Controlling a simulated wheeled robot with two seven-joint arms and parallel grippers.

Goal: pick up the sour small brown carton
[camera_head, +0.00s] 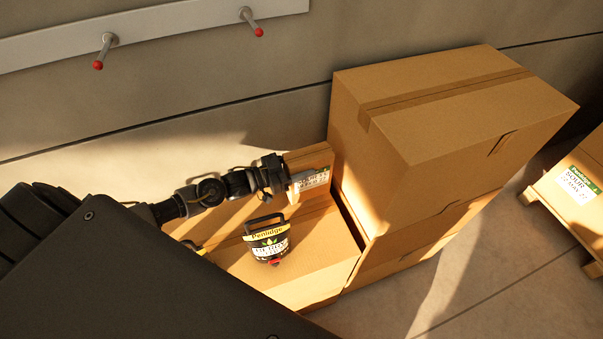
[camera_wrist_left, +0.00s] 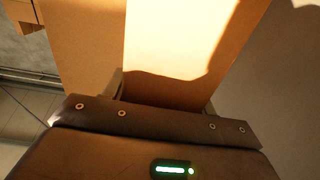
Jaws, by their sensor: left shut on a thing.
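A small brown carton (camera_head: 306,160) with a white and green label stands at the back of a larger carton's top, against the tall stack. The label is too small and partly covered to read. My left gripper (camera_head: 287,179) reaches in from the left and is shut on this carton. In the left wrist view the carton (camera_wrist_left: 168,92) fills the space between the two fingers (camera_wrist_left: 163,96). I cannot tell whether the carton is clear of the surface under it. My right gripper is not in view.
A black lantern-like container (camera_head: 268,243) with a yellow band stands on the lower carton (camera_head: 325,262), in front of my gripper. Large stacked cartons (camera_head: 440,115) rise just right. Another carton labelled SOUR (camera_head: 574,181) sits at the far right. Red-tipped pegs (camera_head: 253,24) stick out of the wall.

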